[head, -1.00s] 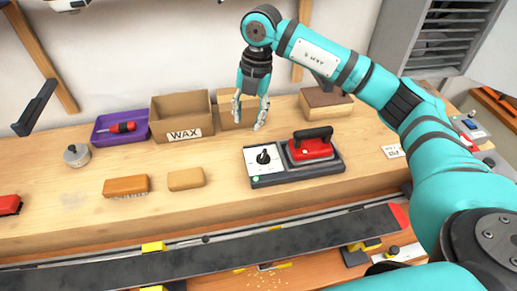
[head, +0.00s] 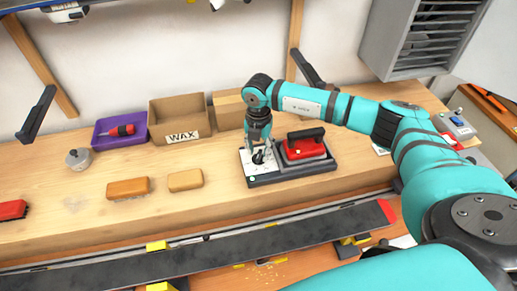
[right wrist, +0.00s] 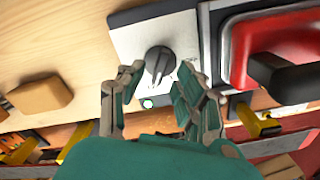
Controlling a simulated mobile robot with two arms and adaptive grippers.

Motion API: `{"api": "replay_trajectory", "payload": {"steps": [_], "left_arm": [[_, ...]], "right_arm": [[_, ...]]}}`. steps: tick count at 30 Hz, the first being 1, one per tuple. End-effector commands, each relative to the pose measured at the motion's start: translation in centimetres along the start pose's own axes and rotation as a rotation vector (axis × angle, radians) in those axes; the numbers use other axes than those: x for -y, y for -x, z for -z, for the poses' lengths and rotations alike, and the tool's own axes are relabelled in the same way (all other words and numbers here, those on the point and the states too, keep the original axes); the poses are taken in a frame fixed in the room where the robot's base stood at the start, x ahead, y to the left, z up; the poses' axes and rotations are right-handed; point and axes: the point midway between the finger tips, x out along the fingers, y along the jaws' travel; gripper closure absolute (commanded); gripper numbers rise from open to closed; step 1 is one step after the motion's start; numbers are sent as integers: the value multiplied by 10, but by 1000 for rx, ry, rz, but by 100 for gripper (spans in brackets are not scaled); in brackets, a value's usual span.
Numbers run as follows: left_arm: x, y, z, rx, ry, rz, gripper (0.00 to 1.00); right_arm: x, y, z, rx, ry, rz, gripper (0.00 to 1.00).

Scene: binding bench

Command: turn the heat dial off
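The black heat dial (right wrist: 158,60) sits on the white panel (right wrist: 188,28) of a dark base, and a small green light (right wrist: 147,103) shows near the panel's edge. In the head view the dial (head: 258,157) is partly covered by my right gripper (head: 258,150). My right gripper is open, with one finger on each side of the dial in the right wrist view (right wrist: 160,80). I cannot tell whether the fingers touch the dial. A red iron (head: 305,148) with a black handle rests on the same base, right of the dial. My left gripper does not show.
A wax box (head: 180,118), a purple tray (head: 120,130) with a red tool, and a cardboard box (head: 229,110) stand behind. A long dark ski (head: 200,250) runs along the front.

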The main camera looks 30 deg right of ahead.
Motion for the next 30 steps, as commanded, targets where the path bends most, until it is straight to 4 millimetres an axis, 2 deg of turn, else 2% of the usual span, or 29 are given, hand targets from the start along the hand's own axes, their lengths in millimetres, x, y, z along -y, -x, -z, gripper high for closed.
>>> {"api": "replay_trajectory", "payload": {"steps": [6, 15, 23, 30], "left_arm": [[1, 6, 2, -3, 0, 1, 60], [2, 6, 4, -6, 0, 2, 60], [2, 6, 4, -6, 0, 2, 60], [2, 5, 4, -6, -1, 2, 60]], "right_arm": [[0, -18, 0, 0, 1, 0, 65], [0, -21, 0, 1, 2, -1, 65], [0, -20, 0, 1, 1, -1, 99], [0, -20, 0, 1, 2, -1, 100]]}}
